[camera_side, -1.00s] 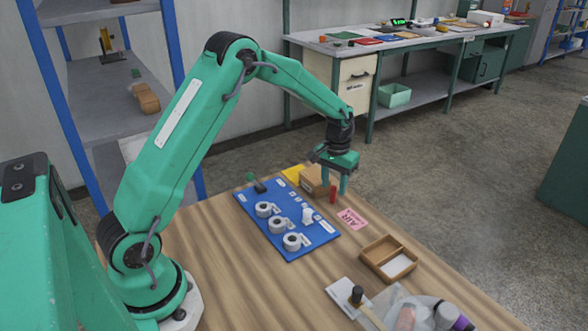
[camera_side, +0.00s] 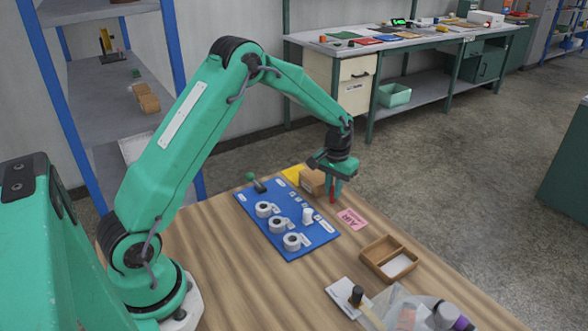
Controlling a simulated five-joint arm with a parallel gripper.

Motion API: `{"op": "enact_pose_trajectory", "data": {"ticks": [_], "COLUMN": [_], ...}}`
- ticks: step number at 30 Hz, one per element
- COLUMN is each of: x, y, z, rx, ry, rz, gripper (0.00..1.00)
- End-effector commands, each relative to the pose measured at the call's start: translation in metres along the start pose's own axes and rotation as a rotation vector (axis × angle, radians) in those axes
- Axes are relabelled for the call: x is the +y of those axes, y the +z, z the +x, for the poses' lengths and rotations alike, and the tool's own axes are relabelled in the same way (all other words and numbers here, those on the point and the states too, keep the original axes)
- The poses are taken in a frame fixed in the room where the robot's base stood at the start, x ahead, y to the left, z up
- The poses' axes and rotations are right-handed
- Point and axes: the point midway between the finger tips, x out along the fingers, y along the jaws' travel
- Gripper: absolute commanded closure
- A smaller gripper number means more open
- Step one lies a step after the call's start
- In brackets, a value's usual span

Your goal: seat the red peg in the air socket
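The red peg (camera_side: 332,197) stands upright on the wooden table, to the right of the blue board. My gripper (camera_side: 334,193) points down over it, with its fingers around the peg's upper part. The fingers hide much of the peg, and I cannot tell whether they grip it. The blue board (camera_side: 291,251) carries three white round sockets: a far one (camera_side: 263,209), a middle one (camera_side: 276,225) and a near one (camera_side: 291,241). Their small labels are too small to read, so I cannot tell which is the air socket.
A pink AIR label (camera_side: 351,219) lies right of the board. A small white piece (camera_side: 307,216) stands on the board. A cardboard box (camera_side: 311,181) is close behind my gripper. A two-part wooden tray (camera_side: 367,262) lies to the front right. Wood left of the board is clear.

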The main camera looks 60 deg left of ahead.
Motion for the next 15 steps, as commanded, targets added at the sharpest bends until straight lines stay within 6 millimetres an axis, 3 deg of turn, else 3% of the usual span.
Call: {"op": "enact_pose_trajectory", "data": {"ticks": [15], "x": [0.0], "y": [-0.001], "z": [-0.012], "rx": [0.003], "ry": [0.0], "rz": [0.0], "gripper": [1.0]}}
